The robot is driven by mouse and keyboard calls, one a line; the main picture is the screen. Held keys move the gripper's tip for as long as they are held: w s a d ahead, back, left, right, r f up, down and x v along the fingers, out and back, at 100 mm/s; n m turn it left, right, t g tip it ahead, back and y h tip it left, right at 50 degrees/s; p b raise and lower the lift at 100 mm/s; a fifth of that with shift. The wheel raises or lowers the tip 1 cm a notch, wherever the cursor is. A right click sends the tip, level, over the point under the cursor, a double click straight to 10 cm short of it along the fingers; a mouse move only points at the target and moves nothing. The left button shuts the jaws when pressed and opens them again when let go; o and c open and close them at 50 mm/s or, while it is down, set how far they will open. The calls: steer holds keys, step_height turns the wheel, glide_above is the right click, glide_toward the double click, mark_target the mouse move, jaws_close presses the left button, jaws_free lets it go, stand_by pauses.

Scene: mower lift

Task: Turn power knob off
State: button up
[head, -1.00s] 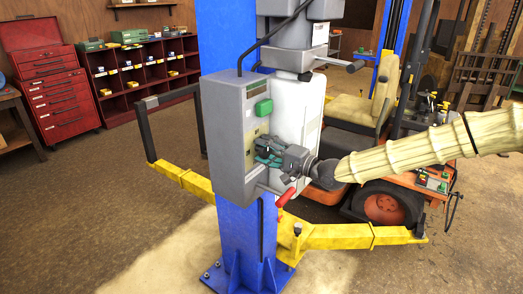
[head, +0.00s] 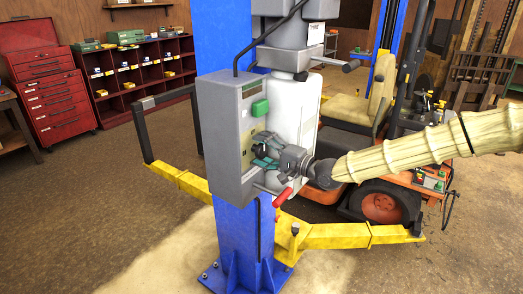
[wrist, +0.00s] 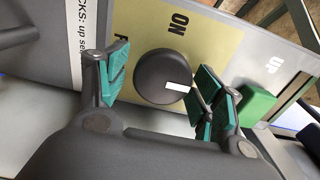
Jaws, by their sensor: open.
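The power knob (wrist: 163,77) is a dark grey round dial with a white marker, on a yellow label panel in the wrist view. Its marker points to the right in that view, while the printed "ON" lies above the knob. My gripper (wrist: 160,86) is open, with teal-padded fingers on either side of the knob. The left finger stands apart from it; the right finger is very close to its edge by the marker, and I cannot tell if they touch. In the head view my gripper (head: 263,150) is at the control box's front, hiding the knob.
The grey control box (head: 218,140) is mounted on a blue lift post (head: 236,235). A green button (wrist: 258,103) sits near the "UP" label. A red handle (head: 282,197) is below my gripper. Yellow lift arms (head: 335,236) and an orange vehicle (head: 382,205) stand nearby.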

steer(key=v, duration=1.2)
steer(key=shift+d, duration=0.15)
